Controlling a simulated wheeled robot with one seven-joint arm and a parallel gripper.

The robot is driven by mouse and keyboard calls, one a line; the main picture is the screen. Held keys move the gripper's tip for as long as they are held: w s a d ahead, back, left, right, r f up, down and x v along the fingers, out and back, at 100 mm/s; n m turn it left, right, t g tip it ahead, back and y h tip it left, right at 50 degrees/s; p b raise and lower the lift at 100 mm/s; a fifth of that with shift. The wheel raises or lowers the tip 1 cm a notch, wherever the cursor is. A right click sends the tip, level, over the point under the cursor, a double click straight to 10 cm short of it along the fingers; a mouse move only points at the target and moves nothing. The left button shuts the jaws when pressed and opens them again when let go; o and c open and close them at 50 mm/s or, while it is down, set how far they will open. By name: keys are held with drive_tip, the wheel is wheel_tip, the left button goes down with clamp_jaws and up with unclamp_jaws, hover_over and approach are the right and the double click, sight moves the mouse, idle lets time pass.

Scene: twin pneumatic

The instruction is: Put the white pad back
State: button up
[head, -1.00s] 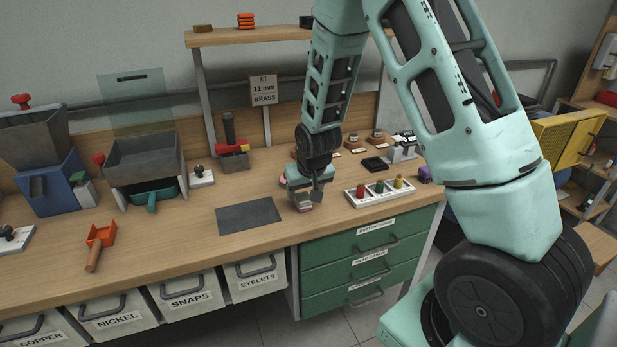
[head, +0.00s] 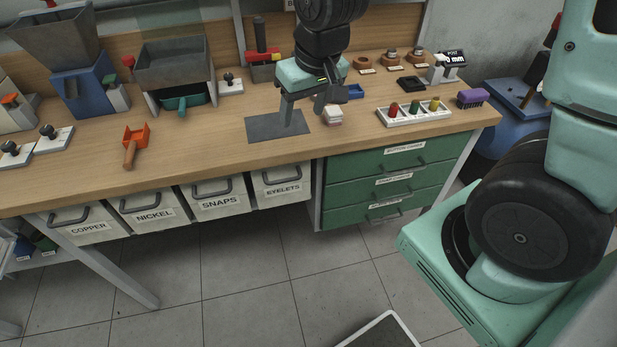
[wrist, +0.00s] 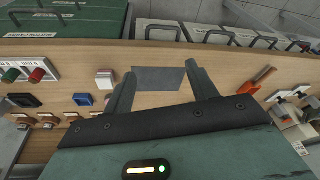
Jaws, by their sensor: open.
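The white pad (head: 333,115), a small block with a pale top and a pinkish lower part, lies on the bench just right of the dark grey mat (head: 262,127). It also shows in the wrist view (wrist: 105,79), left of my fingers. My gripper (head: 305,109) is open and empty, pointing down above the bench near the mat's right edge. In the wrist view the grey mat lies between and beyond the fingertips (wrist: 161,73).
Behind the pad are a small blue tray (head: 355,91) and a black tray (head: 411,83). A white rack (head: 414,113) with red, green and yellow pieces stands right, then a purple brush (head: 471,98).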

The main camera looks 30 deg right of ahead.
drive_tip(key=s+a+r+n+g, duration=0.1)
drive_tip(key=s+a+n, duration=0.2)
drive_tip(key=s, duration=0.6)
drive_tip(key=s+a+r+n+g, duration=0.1)
drive_tip(key=s+a+n, duration=0.3)
drive_tip(key=s+a, duration=0.4)
drive_tip(key=shift+s+r+g, duration=0.4)
drive_tip(key=shift+s+g, duration=0.1)
drive_tip(key=shift+s, duration=0.7)
